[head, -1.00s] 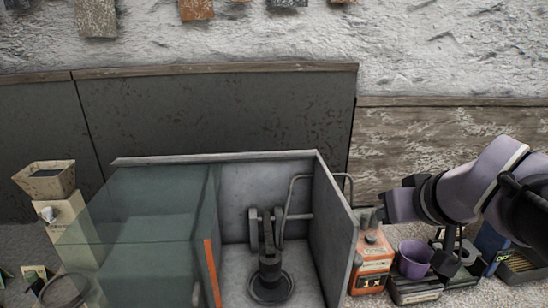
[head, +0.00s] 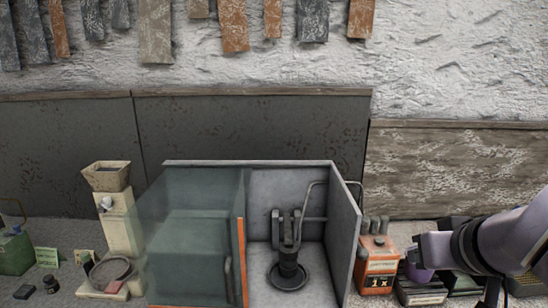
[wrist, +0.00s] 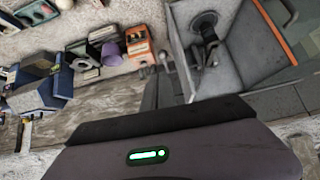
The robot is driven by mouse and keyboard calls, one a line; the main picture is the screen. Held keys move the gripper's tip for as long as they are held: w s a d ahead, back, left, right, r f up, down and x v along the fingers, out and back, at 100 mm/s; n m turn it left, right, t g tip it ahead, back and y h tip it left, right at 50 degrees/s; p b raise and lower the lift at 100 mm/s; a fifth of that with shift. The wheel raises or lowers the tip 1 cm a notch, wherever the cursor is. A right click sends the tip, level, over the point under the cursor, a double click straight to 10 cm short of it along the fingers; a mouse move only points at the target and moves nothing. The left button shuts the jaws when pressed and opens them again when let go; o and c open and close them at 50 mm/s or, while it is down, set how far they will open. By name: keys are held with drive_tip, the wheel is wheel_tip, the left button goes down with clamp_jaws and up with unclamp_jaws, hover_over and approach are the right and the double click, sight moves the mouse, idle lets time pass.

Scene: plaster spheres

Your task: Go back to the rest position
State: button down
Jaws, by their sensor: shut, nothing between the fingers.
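My arm comes in from the right edge in the head view, with its lilac and dark wrist above the right end of the bench. My gripper (head: 492,291) is a dark shape below the wrist, cut by the bottom edge of the picture. It is shut and holds nothing. Its fingertips are not clearly seen.
A grey cabinet (head: 348,235) with a glass front (head: 195,225) stands mid-bench, a dark stand (head: 288,270) inside. Right of it are an orange box (head: 377,268) and a purple cup (wrist: 110,52), partly behind my wrist. A cream machine (head: 117,215) stands left.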

drive_tip(key=s+a+f+m+g+y+b, duration=0.1)
drive_tip(key=s+a+f+m+g+b, duration=0.2)
drive_tip(key=s+a+f, duration=1)
drive_tip(key=shift+s+a+m+y, duration=0.45)
drive_tip(key=shift+s+a, duration=0.45)
drive_tip(key=shift+a, duration=0.25)
